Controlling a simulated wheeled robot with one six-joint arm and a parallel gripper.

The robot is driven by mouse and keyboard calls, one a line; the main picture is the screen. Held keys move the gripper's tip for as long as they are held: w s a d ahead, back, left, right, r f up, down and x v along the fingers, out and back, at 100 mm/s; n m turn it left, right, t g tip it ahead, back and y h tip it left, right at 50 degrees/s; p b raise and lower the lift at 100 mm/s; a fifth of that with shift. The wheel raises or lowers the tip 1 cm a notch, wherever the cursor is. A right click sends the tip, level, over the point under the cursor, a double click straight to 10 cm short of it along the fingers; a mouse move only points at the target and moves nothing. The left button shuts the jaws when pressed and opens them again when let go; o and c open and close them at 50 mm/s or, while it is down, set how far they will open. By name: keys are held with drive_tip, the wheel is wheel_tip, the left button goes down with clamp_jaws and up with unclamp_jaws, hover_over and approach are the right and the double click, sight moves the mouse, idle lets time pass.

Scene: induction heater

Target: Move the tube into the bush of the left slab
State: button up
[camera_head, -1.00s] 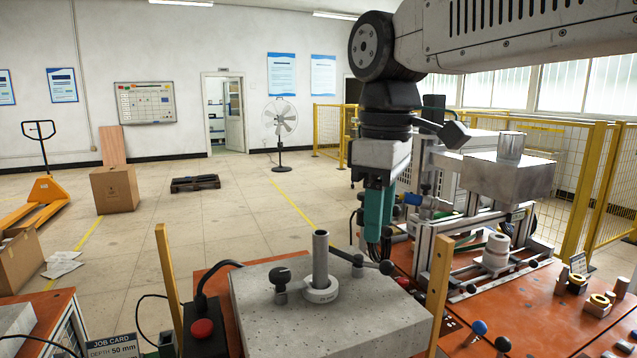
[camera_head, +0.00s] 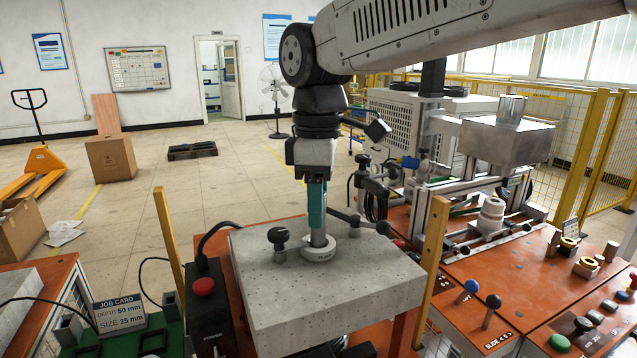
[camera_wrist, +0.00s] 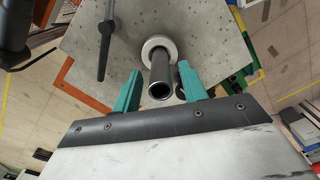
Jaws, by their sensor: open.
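The metal tube (camera_head: 319,236) stands upright in a white ring-shaped bush (camera_head: 330,251) on the speckled grey slab (camera_head: 275,305) in the middle. In the wrist view the tube (camera_wrist: 160,82) shows its hollow end toward the camera, with the white bush (camera_wrist: 152,44) around its base. My gripper (camera_wrist: 160,80) is open, its teal fingers on either side of the tube, with a gap visible at least on the left. In the head view my gripper (camera_head: 317,222) hides the tube's upper part. A second grey slab-like block (camera_head: 18,300) is cut off at the left edge; no bush shows on it.
Dark-knobbed clamps (camera_head: 279,240) stand beside the bush, one with a long arm. A job card (camera_head: 120,312) reads depth 50 mm, size 25 mm. The heater rig (camera_head: 505,140) and an orange bench with knobs are at right.

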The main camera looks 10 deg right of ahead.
clamp_jaws()
wheel_tip(320, 180, up, 9)
idle(1.7)
